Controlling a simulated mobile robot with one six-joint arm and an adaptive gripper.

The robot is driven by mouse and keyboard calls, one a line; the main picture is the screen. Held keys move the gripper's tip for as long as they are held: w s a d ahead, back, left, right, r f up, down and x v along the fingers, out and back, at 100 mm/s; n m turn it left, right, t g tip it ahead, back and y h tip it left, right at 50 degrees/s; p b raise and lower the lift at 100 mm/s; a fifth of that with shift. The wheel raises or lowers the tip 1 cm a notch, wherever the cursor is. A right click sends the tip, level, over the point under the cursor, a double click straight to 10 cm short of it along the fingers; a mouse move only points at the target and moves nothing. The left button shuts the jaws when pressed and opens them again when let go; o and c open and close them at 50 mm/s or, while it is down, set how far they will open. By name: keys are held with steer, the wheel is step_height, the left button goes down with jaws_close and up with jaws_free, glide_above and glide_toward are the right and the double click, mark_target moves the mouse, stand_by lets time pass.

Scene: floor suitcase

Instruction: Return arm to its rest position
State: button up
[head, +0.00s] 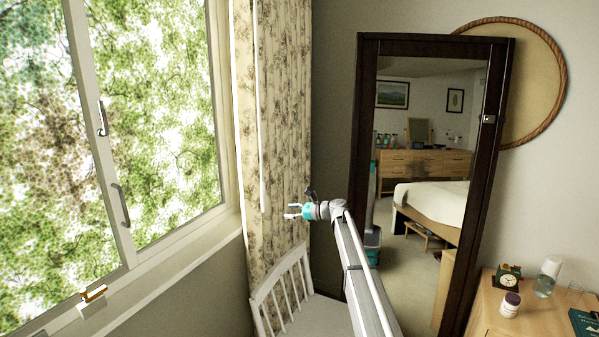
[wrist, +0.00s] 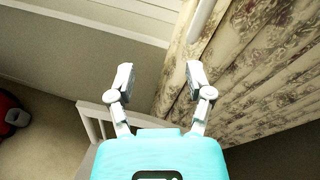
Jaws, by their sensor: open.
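My gripper (head: 293,212) is open and empty at the end of my raised arm, in the middle of the head view. It is in the air above a white chair and in front of the floral curtain (head: 283,130). In the wrist view, the two fingers of my gripper (wrist: 158,82) stand apart with nothing between them. The curtain also shows there on the right (wrist: 250,60). My arm reaches up from the bottom of the head view, in front of the mirror's left side.
The white slatted chair (head: 283,290) stands below my gripper. A dark-framed mirror (head: 425,215) leans at the wall. A wooden dresser (head: 535,318) at right holds a clock (head: 508,276), a pill bottle (head: 510,304) and a glass bottle (head: 547,276). A red object (wrist: 12,112) lies on the floor.

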steer(key=s+d+f+n+g+h, duration=0.1)
steer(key=s+d+f+n+h, duration=0.3)
steer(key=s, duration=1.3)
steer(key=s+d+f+n+g+h+p, duration=0.1)
steer(key=s+d+f+n+h, duration=0.4)
steer(key=s, duration=1.1)
steer(key=s+d+f+n+g+h, duration=0.2)
steer(key=s+d+f+n+h, duration=0.2)
steer(key=s+d+n, duration=0.5)
steer(key=s+d+h, duration=0.2)
steer(key=s+d, duration=0.1)
steer(key=s, duration=0.5)
steer(key=shift+s+f+n+g, duration=0.3)
steer(key=shift+f, duration=0.1)
